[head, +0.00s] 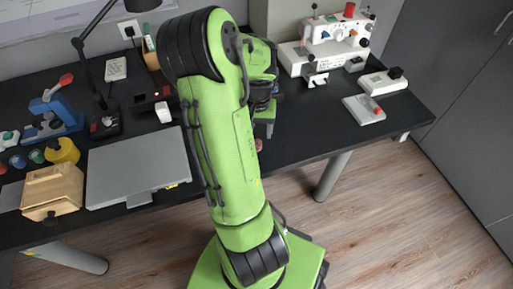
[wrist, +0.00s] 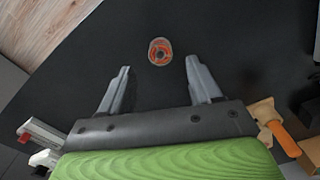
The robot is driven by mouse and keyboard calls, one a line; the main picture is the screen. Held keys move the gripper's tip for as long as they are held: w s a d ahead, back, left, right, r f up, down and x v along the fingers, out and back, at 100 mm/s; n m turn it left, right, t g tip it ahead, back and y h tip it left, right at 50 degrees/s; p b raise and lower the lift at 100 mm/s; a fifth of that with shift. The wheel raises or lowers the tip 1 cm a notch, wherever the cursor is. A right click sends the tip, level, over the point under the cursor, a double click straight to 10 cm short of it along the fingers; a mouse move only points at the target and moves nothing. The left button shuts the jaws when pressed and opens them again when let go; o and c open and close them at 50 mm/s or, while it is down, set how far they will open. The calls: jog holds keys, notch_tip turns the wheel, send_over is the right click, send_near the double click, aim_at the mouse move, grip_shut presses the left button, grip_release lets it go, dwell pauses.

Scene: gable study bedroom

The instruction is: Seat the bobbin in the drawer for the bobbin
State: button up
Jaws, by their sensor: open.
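A small round orange-red bobbin (wrist: 160,51) with a pale rim and a dark centre is on the black desk top in the wrist view. My gripper (wrist: 157,72) is open and empty, with the bobbin just beyond and between its fingertips in the picture. I cannot tell the height gap. A white sewing machine (head: 333,52) stands at the back right. A small white drawer-like part (head: 318,80) with a dark inside sticks out at its front; I cannot tell for sure that it is the bobbin's drawer.
A white plate with a red knob (head: 363,109) and a white pedal-like block (head: 383,82) lie right of the sewing machine.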

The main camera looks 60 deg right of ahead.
aim_at(257, 140)
notch_tip(257, 140, down, 5)
jog(key=shift+f+b, duration=0.1)
jog(key=shift+b, duration=1.15)
jog(key=shift+r, duration=0.2)
grip_shut()
